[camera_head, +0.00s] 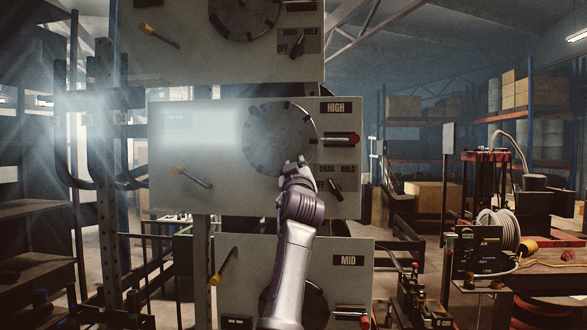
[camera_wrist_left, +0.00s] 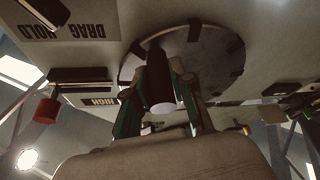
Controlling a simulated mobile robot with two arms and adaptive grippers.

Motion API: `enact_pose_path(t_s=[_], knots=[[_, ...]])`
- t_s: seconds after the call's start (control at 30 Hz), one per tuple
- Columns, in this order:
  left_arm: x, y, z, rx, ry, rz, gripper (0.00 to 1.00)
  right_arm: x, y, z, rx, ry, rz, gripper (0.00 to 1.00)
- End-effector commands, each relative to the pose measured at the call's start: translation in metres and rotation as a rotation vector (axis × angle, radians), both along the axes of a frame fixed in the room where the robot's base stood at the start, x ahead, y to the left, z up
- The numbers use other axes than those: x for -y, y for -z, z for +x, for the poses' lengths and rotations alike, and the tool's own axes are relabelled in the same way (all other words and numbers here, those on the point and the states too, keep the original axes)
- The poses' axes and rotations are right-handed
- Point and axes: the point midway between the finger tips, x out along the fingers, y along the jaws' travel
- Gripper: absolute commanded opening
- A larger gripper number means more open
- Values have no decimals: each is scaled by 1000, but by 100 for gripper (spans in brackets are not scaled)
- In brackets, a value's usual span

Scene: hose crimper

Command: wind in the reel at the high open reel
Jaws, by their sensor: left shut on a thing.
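The high reel (camera_head: 270,135) is a grey disc with dark clips around its rim, on the pale panel marked HIGH (camera_head: 230,180). In the left wrist view the disc (camera_wrist_left: 222,66) fills the upper middle. My left gripper (camera_head: 296,166) is at the lower right part of the disc. In the left wrist view its fingers are on both sides of a dark cylindrical handle (camera_wrist_left: 158,75) with a pale end, standing out from the disc. The gripper is shut on this handle. The handle is hidden behind my gripper in the head view. My right gripper is not in view.
Right of the reel are a red-tipped lever (camera_head: 341,139) and a black DRAG/HOLD switch (camera_head: 336,190). A yellow-tipped lever (camera_head: 190,177) is at the panel's left. Similar panels stand above and below, the lower marked MID (camera_head: 349,261). A bench with a hose coil (camera_head: 496,230) is at right.

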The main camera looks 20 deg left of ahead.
Motion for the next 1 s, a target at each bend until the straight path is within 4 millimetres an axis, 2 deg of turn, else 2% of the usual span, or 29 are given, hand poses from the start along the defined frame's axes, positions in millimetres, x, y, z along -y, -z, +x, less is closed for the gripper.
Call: enact_pose_path(t_s=[0.03,0.57,0.6,0.7,1.0], knots=[[4,-13,-4,23,4,13,0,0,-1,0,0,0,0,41],[4,-12,-4,22,5,12,0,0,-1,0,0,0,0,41],[4,-13,-4,22,5,12,30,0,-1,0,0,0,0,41],[3,-11,-3,20,4,10,47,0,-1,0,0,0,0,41],[2,-6,-2,12,3,6,47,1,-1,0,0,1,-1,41]])
